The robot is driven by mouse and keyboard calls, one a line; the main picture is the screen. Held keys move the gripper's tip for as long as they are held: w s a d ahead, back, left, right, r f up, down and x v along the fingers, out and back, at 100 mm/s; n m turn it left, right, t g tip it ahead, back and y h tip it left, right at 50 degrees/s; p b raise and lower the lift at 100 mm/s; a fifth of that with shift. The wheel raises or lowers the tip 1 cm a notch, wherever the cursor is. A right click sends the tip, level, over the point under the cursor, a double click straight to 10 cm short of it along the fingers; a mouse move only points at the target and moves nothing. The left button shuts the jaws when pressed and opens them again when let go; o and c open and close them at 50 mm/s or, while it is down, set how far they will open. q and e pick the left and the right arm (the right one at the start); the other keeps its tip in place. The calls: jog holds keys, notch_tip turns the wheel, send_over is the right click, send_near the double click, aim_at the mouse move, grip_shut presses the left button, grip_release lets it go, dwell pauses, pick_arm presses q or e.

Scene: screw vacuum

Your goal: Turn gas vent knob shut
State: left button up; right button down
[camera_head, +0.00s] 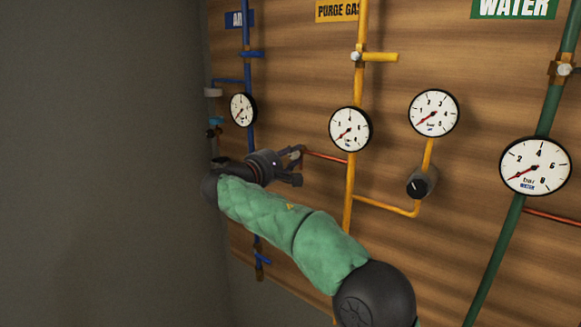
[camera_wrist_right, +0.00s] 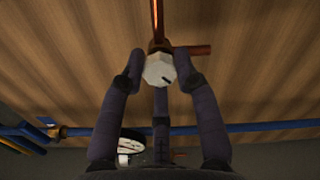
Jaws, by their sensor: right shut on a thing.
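A pale, many-sided knob (camera_wrist_right: 159,70) sits on a copper-coloured pipe fitting in the right wrist view. A dark mark shows on its face. My right gripper (camera_wrist_right: 160,77) is shut on this knob, with fingers at its left and right sides and another below it. In the head view my right gripper (camera_head: 296,166) is at the left end of a thin red-copper pipe (camera_head: 325,157), and the knob is hidden there. No label is readable beside the held knob. My left gripper is not in view.
A black knob (camera_head: 418,186) stands on the yellow branch pipe to the right. Blue pipe (camera_head: 248,75), yellow pipe (camera_head: 359,85) and green pipe (camera_head: 510,215) run along the wooden panel (camera_head: 300,60) with several round gauges. A grey wall (camera_head: 100,150) closes the left side.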

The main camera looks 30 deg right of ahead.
jog(key=m+b, duration=0.4)
jog(key=m, duration=0.1)
jog(key=shift+w+a+f, duration=0.1)
jog(key=shift+f, duration=0.3)
jog(key=shift+r+m+b, duration=0.15)
jog(key=shift+m+b, duration=1)
jog(key=shift+m, duration=0.35)
jog(key=shift+r+m, duration=0.2)
jog(key=shift+m, duration=0.2)
jog(key=c, duration=0.9)
grip_release()
jog(key=v, duration=1.2)
jog(key=shift+w, duration=0.1)
